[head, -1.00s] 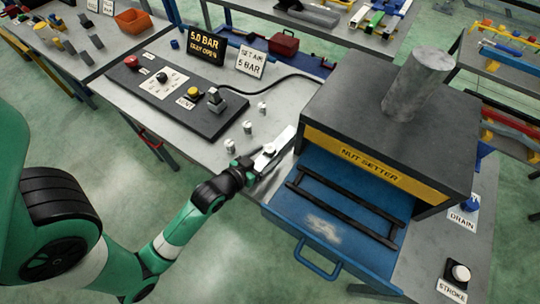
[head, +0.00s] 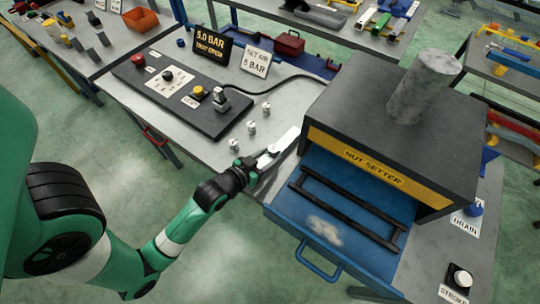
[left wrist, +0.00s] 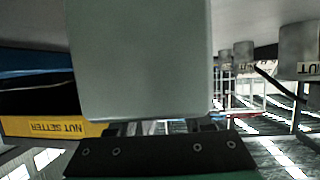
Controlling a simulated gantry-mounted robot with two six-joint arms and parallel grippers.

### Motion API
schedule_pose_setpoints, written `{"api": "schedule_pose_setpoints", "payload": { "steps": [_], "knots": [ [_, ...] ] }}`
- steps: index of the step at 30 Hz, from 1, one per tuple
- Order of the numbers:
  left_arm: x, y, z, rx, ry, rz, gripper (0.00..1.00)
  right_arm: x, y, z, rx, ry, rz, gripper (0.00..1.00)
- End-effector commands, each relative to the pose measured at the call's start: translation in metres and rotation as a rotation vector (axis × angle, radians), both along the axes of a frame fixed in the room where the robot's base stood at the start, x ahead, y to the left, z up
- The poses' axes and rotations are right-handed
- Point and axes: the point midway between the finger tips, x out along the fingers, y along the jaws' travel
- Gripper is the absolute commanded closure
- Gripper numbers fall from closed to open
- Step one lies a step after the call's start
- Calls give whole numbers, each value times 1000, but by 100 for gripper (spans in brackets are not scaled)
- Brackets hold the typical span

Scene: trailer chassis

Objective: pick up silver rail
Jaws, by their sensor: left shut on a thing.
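The silver rail (head: 286,139) is a flat, pale metal piece beside the blue drawer of the nut setter, near the table's front edge. My left gripper (head: 264,160) is shut on its near end, and the far end points up and right toward the nut setter. In the left wrist view a large plain grey face, which looks like the rail (left wrist: 140,60), fills the middle and hides the fingertips. I cannot tell whether the rail touches the table. My right gripper is not in view.
The nut setter (head: 355,167) stands right of the rail with its blue drawer (head: 287,208) pulled out. Several small metal cylinders (head: 251,127) stand on the table behind the gripper. A dark control panel (head: 170,98) lies farther left, with signs behind.

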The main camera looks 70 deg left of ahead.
Motion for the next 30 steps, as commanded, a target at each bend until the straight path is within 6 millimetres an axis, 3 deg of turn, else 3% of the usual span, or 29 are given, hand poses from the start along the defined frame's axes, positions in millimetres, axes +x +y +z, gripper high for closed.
{"api": "schedule_pose_setpoints", "payload": {
  "steps": [8, 11, 20, 22, 24, 30],
  "knots": [
    [1, 1, 33, 4, -8, 0, 100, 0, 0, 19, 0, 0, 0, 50],
    [-7, -5, 43, 2, -5, -2, 100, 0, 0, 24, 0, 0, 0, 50],
    [-43, -30, 98, 4, -5, -3, 100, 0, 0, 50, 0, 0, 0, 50],
    [-59, -42, 102, 0, 2, -6, 100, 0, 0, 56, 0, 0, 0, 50],
    [-72, -52, 115, 0, 7, -7, 100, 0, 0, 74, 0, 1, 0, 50],
    [-99, -73, 123, 3, 4, -14, 100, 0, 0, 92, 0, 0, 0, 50]
  ]
}}
